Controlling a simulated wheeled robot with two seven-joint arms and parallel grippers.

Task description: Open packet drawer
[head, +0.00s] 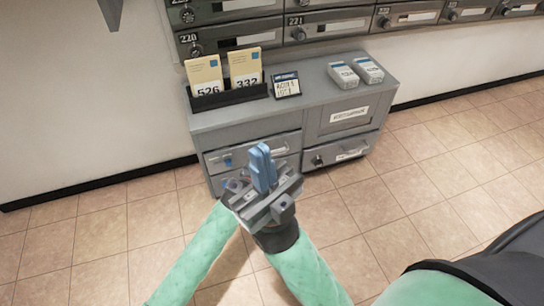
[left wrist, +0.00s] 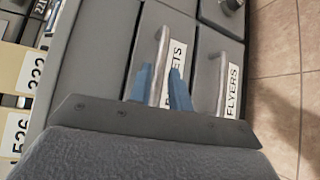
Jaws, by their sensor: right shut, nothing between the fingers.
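The packet drawer (head: 275,151) is the upper left drawer front of the grey cabinet, and I see no gap around it. In the left wrist view its front (left wrist: 183,28) has a bar handle (left wrist: 162,55) and a label ending in "ETS", partly hidden. My left gripper (left wrist: 161,85) has its blue fingers apart, one on each side of that handle; I cannot tell whether they touch it. In the head view my left gripper is mostly hidden behind the right one. My right gripper (head: 262,162) is shut and empty, in front of the cabinet's left drawers.
The "FLYERS" drawer (left wrist: 208,70) is beside the packet drawer in the wrist view. Mailboxes hang above. Tiled floor is clear at right.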

